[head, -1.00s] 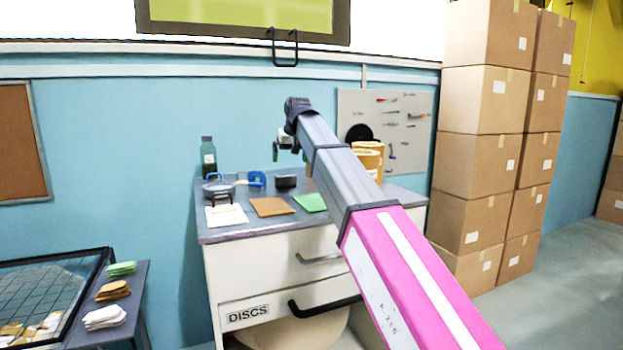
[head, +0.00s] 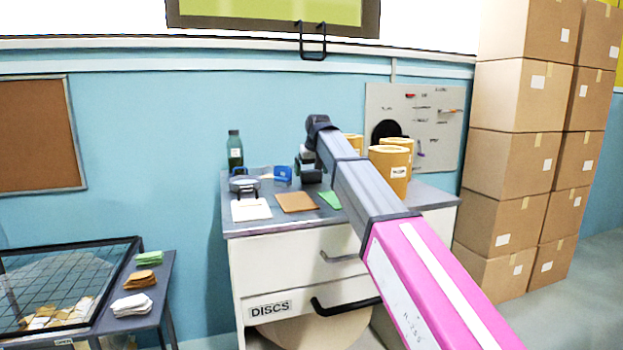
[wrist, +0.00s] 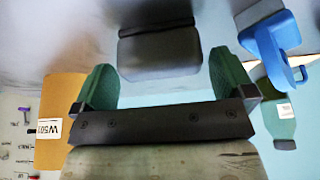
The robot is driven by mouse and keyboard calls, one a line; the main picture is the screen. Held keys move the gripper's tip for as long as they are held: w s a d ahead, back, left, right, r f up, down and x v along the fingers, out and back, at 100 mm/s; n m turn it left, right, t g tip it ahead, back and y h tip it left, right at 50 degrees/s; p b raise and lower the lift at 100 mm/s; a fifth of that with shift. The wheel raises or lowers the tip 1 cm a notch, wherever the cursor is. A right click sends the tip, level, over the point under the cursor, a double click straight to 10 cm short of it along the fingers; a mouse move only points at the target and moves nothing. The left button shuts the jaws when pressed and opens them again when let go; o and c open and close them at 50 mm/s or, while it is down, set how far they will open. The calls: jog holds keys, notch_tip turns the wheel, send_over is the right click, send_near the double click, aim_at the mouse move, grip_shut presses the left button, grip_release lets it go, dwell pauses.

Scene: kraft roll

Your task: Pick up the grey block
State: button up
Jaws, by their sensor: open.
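The grey block (wrist: 158,50) is dark and box-shaped. It stands on the grey worktop (head: 262,226) of the white cabinet, and in the head view the block (head: 312,177) shows just below my gripper (head: 307,160), partly hidden by it. In the wrist view my gripper (wrist: 163,72) is open, with a green finger to either side of the block's near end. The block lies between and beyond the fingertips, with a gap at each side. Nothing is held.
A blue tape dispenser (head: 283,174), a green bottle (head: 235,150) and a metal pan-like item (head: 243,184) stand left of the block. White, brown (head: 297,202) and green sheets lie in front. Kraft rolls (head: 390,170) stand right. Stacked cartons (head: 515,160) rise beyond the cabinet.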

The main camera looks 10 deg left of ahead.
jog(key=x, duration=0.2)
jog(key=shift+w+a+f, duration=0.1)
jog(key=shift+w+f, duration=0.1)
jog(key=shift+f, duration=0.15)
jog(key=c, duration=0.8)
jog(key=shift+r, duration=0.1)
